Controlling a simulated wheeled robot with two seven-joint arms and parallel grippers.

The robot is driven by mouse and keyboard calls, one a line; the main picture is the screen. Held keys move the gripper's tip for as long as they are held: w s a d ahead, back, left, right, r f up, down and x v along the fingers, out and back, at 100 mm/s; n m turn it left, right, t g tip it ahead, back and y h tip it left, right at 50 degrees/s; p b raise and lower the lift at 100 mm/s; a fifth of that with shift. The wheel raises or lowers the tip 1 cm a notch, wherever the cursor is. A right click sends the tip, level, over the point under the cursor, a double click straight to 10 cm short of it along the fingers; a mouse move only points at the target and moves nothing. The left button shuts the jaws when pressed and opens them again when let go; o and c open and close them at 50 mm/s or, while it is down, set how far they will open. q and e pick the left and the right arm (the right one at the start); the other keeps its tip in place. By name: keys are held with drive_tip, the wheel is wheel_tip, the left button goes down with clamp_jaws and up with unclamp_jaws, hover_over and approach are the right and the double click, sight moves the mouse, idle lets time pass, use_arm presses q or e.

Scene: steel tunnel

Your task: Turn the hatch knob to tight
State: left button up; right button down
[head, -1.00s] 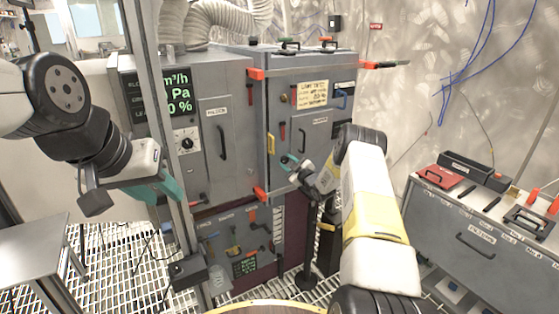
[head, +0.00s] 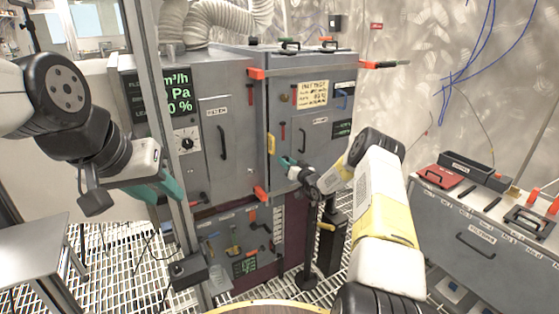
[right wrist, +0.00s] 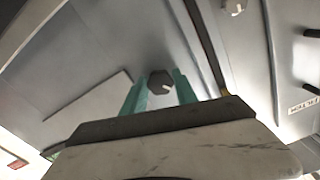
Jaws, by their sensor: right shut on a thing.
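The hatch knob (right wrist: 160,82) is a small dark many-sided knob with a pale mark, seen in the right wrist view between my two teal fingers. My right gripper (right wrist: 159,90) is shut on it. In the head view my right gripper (head: 287,162) reaches the lower left part of the grey hatch door (head: 318,135); I cannot make out the knob there. My left gripper (head: 160,188) hangs at the left in front of the cabinet, away from the hatch. Its teal fingers show, but their gap is unclear.
Red clamps (head: 261,193) and a yellow handle (head: 271,144) line the hatch's left edge. A dark post (head: 308,235) stands below my right wrist. A grey bench (head: 470,235) is at right, a metal table (head: 38,240) at left.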

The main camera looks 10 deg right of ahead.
drive_tip(key=shift+s+f+m, duration=0.1)
drive_tip(key=shift+f+m, duration=0.05)
drive_tip(key=shift+m, duration=3.45)
drive_tip(key=c, duration=1)
unclamp_jaws()
drive_tip(key=shift+o, duration=0.2)
drive_tip(key=v, duration=0.7)
drive_tip(key=shift+s, duration=0.35)
drive_tip(key=shift+d, duration=0.1)
